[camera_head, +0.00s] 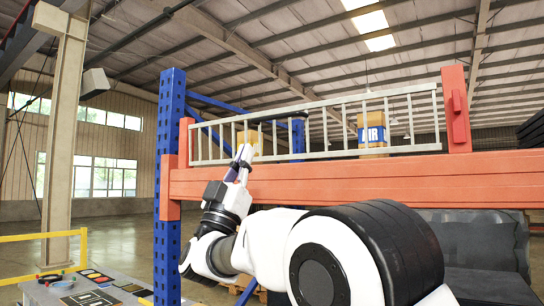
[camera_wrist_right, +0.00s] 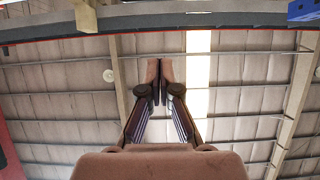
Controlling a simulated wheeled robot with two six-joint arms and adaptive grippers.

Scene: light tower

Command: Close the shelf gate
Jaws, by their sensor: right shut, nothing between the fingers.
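The shelf gate (camera_head: 330,119) is a pale railing with thin upright bars. In the head view it stands upright along the orange beam (camera_head: 370,178), between the left post and the orange right post (camera_head: 457,110). I cannot tell whether its ends are latched. My right gripper (camera_head: 243,157) is shut and empty, pointing up in front of the gate's left part, near its bottom rail. I cannot tell whether it touches the gate. In the right wrist view the fingertips (camera_wrist_right: 166,66) are together with nothing between them. My left gripper is not in view.
Behind the gate sit a box marked AIR (camera_head: 373,130) and a smaller yellowish box (camera_head: 247,137). A blue perforated upright (camera_head: 168,190) stands at the left. A grey table (camera_head: 50,296) with small items and a yellow rail (camera_head: 40,237) are at lower left.

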